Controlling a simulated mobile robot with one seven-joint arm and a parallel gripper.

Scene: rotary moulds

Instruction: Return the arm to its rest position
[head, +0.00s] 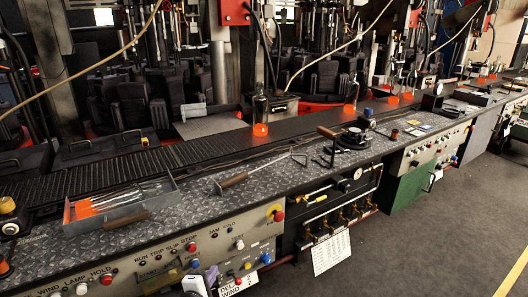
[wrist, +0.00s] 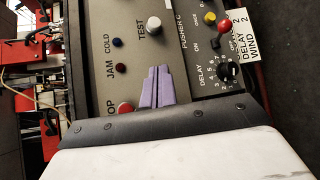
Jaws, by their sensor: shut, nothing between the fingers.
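My gripper (wrist: 158,72) shows in the wrist view with its two purple fingers together and nothing between them. Behind the fingers is the grey control panel (wrist: 180,38) with labelled knobs and buttons. In the head view a purple and white part of my gripper (head: 212,274) shows at the bottom edge, in front of the panel's lower row of buttons. Most of my arm is out of view. I cannot tell how far the fingertips are from the panel.
A tread-plate counter (head: 270,165) runs above the panels. On it are a grey tray (head: 155,205) of tools and a wooden-handled tool (head: 233,180). Glowing-bottomed bottles (head: 261,115) stand on the conveyor behind. The grey floor (head: 430,230) at right is clear.

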